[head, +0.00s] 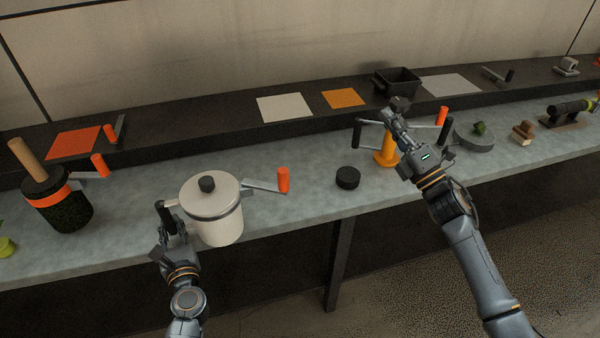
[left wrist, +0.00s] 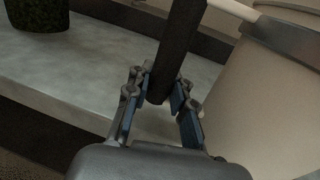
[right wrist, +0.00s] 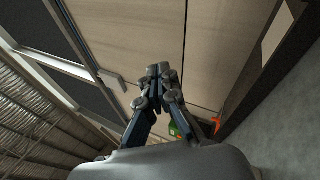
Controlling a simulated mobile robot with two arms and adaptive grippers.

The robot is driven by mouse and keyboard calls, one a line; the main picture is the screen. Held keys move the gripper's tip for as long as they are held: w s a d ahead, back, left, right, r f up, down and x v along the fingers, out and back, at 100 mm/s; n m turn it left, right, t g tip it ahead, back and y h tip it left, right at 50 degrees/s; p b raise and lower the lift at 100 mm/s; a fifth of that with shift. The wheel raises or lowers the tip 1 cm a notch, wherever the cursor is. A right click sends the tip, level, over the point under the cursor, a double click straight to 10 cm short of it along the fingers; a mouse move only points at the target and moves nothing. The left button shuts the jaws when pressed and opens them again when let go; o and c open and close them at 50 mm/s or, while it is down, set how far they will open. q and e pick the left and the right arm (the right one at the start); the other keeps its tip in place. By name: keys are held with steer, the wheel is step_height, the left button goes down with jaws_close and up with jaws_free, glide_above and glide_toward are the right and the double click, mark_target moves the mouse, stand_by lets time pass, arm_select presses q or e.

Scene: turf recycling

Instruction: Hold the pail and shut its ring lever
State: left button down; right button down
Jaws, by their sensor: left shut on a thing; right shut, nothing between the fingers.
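A black side handle (head: 166,217) hangs at the pail's left. My left gripper (head: 172,236) is shut on this handle; the left wrist view shows the dark handle (left wrist: 178,45) between its fingers. My right gripper (head: 398,106) is shut and empty, raised right of the pail and well apart from the lever.
A dark jar (head: 68,208) with an orange band and lever stands left of the pail. A black puck (head: 348,177) lies to its right. An orange stand (head: 386,153) is partly behind my right gripper. A raised back shelf holds mats and a black bin (head: 397,82).

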steer(key=w+d+f+m+h, duration=0.6)
steer(key=d+m+h, duration=0.35)
steer(key=m, duration=0.75)
step_height(320, 180, down, 9)
steer(key=w+a+m+g, duration=0.1)
steer(key=a+m+g, duration=0.1)
steer(key=m+g, duration=0.45)
steer(key=s+a+m+g+y, duration=0.6)
steer(key=s+a+m+y, duration=0.2)
steer(key=a+y, duration=0.4)
steer(key=s+a+r+g+y, duration=0.2)
steer(key=s+a+r+y, duration=0.1)
steer(key=s+r, duration=0.1)
steer(key=shift+s+a+r+g, duration=0.15)
steer(key=shift+r+g, duration=0.2)
steer(key=shift+r, duration=0.5)
steer(key=shift+n, duration=0.25)
